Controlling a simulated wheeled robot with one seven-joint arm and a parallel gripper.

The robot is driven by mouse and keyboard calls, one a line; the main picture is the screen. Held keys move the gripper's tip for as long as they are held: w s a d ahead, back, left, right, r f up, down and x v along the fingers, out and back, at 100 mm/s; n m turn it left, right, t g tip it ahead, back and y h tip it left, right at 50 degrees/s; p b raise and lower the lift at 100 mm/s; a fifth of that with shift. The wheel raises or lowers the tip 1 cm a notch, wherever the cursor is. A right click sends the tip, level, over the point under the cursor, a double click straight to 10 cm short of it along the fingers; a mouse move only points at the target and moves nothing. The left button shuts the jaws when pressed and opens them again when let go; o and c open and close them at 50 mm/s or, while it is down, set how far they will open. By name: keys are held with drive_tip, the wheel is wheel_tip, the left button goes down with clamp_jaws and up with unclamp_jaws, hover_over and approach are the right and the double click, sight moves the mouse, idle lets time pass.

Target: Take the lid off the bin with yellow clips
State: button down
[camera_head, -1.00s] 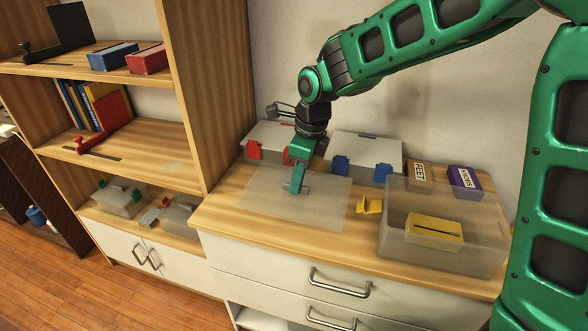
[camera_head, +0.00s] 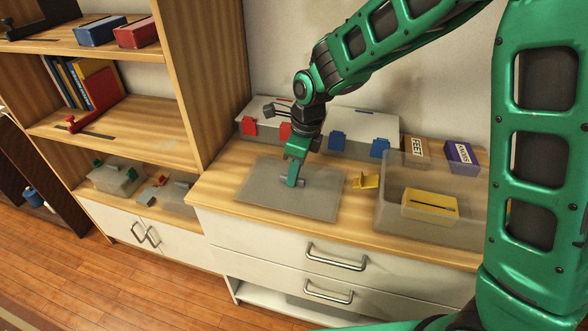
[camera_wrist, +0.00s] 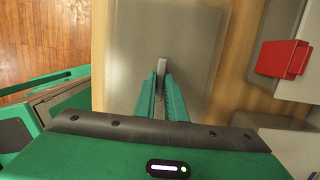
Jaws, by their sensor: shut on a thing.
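The bin with yellow clips (camera_head: 385,208) is a clear box at the right of the counter, open at the top. A yellow clip (camera_head: 366,181) sticks out at its left side. A yellow box (camera_head: 430,206) lies inside it. A grey translucent lid (camera_head: 253,190) is left of the bin, apart from it, flat and level over the counter. I cannot tell whether it touches the wood. My gripper (camera_head: 291,183) points down and is shut on the lid's small grey handle; in the wrist view the handle (camera_wrist: 161,75) sits between the fingertips (camera_wrist: 161,80).
Behind the lid stand a bin with red clips (camera_head: 249,126) and a bin with blue clips (camera_head: 358,124), both lidded. Two labelled boxes, brown (camera_head: 416,152) and purple (camera_head: 461,156), stand behind the open bin. A wooden shelf (camera_head: 110,135) rises at the left.

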drive_tip(key=c, duration=1.7)
unclamp_jaws()
drive_tip(key=shift+c, duration=0.2)
wheel_tip(320, 180, up, 11)
drive_tip(key=d, duration=0.1)
drive_tip(key=shift+s+d+f, duration=0.2)
drive_tip(key=shift+s+d, duration=0.05)
drive_tip(key=shift+d, duration=0.1)
